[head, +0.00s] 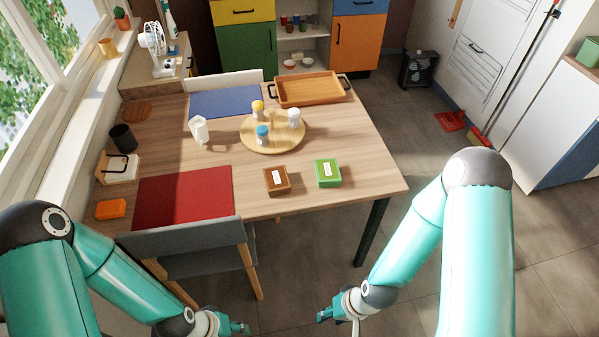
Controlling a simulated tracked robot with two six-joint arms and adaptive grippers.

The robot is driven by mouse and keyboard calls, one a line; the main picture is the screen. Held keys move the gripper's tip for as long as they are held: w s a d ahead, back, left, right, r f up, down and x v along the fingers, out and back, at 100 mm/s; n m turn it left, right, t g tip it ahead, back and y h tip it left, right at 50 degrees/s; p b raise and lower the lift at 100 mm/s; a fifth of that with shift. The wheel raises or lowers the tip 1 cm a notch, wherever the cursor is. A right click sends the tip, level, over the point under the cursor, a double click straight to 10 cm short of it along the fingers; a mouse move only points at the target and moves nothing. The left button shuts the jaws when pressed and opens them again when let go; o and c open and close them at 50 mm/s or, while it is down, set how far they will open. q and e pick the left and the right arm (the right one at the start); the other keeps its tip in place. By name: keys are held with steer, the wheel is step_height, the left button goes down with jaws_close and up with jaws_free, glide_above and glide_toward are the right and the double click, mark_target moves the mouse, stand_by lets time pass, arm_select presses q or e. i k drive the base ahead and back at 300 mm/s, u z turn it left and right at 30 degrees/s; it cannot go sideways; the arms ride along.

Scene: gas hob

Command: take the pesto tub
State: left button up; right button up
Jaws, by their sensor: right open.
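A green tub (327,172) with a white label stands near the front right of the wooden table (350,150); it looks like the pesto tub, but its label is too small to read. A similar brown tub (277,180) stands just to its left, apart from it. My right gripper (322,316) is open and empty, low in front of the table and well short of the green tub. My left gripper (240,328) is low at the bottom edge, also away from the table; its jaws are too small to judge.
A round board (272,146) with several shakers stands behind the tubs. A red mat (184,196) lies to the left and a wooden tray (309,90) at the back. A grey chair (190,248) stands at the front left. The table right of the green tub is clear.

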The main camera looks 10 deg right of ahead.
mark_target(328, 175)
steer(key=z, duration=1.4)
steer(key=i, duration=0.1)
steer(key=u, duration=2.5)
steer(key=i, duration=0.2)
steer(key=u, duration=2)
steer(key=k, duration=2.15)
steer(key=z, duration=1.25)
steer(key=i, duration=0.95)
steer(key=z, duration=0.2)
